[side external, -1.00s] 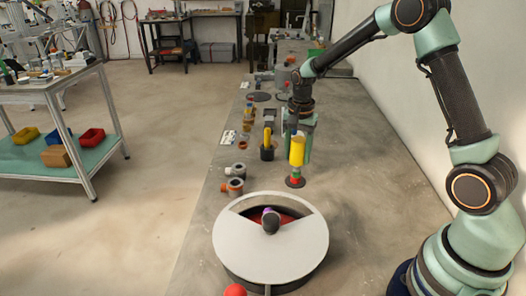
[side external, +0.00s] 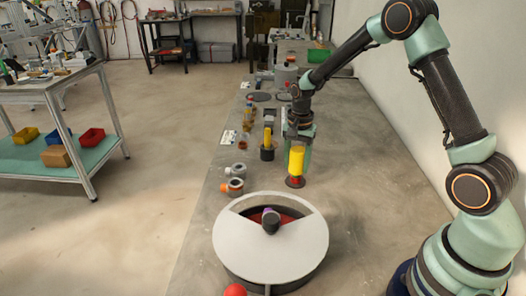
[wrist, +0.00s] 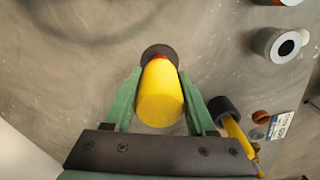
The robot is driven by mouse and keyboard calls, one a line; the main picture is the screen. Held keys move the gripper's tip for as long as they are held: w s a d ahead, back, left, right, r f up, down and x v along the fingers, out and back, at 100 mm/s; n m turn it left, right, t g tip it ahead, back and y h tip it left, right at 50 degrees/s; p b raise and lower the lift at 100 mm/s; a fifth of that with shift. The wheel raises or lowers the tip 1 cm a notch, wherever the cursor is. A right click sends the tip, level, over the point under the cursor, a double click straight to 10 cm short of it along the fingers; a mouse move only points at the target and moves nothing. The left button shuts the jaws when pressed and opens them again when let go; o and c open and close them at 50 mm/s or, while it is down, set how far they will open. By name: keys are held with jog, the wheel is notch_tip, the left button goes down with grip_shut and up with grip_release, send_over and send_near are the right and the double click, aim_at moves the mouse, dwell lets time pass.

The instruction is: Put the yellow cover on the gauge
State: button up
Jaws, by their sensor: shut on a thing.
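The yellow cover (side external: 296,160) is upright between the green fingers of my gripper (wrist: 160,76), which is shut on it. It also shows end-on in the wrist view (wrist: 160,95). The gauge (side external: 295,182) stands directly below, with a red part and a dark round base showing under the cover's lower edge. Its base also shows in the wrist view (wrist: 157,50) just beyond the cover. The cover surrounds the gauge's upper part. Whether it is fully seated is hard to tell.
A black holder (side external: 267,153) with a yellow piece stands close to the left of my gripper. Grey and orange pipe fittings (side external: 233,186) lie nearer the camera. A large round white-topped drum (side external: 270,255) stands in front. The bench to the right is clear.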

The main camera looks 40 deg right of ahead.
aim_at(296, 171)
jog(key=shift+f, duration=1.8)
jog(key=o, duration=1.4)
jog(key=shift+o, duration=0.4)
jog(key=shift+o, duration=0.4)
jog(key=shift+r, duration=0.15)
jog(key=shift+r, duration=0.6)
